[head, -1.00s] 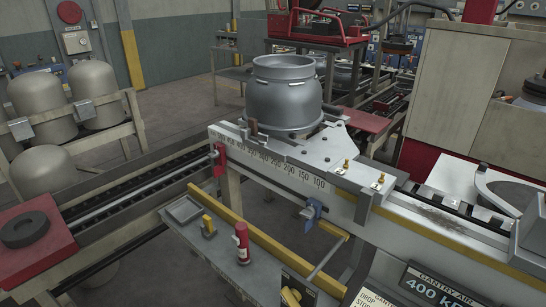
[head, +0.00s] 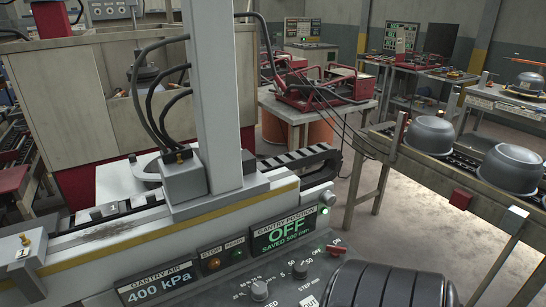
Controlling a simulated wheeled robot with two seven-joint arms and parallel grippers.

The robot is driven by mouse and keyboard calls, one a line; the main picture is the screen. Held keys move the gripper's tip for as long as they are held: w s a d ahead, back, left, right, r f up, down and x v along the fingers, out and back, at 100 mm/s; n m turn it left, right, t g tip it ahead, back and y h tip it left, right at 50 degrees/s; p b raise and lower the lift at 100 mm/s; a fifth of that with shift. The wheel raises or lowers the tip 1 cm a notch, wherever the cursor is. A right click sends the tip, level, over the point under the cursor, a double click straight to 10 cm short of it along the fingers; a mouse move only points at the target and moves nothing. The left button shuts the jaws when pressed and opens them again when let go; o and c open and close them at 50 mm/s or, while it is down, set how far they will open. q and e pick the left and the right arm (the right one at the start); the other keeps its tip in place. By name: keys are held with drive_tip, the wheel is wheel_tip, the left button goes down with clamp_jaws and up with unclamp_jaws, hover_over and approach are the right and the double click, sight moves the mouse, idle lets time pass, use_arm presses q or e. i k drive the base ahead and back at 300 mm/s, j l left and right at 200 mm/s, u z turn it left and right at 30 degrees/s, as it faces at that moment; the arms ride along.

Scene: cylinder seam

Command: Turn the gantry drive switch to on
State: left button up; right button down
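The gantry control panel (head: 215,290) fills the lower middle of the head view. Its gantry position display (head: 285,232) reads "OFF" and "SAVED 500 mm" in green. A small red switch handle (head: 336,250) sits at the panel's right end; its label is too small to read, so I cannot tell for sure that it is the drive switch. Two dark knobs (head: 260,290) and (head: 300,270) with printed scales sit left of it.
The gantry air display (head: 157,284) reads 400 kPa. A grey upright column (head: 215,95) with black hoses stands behind the panel. A black ribbed form (head: 385,285) covers the bottom right, close to the red handle. Grey pots (head: 510,168) stand on a conveyor at right.

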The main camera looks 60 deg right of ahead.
sight(336, 251)
drive_tip(key=z, duration=1.65)
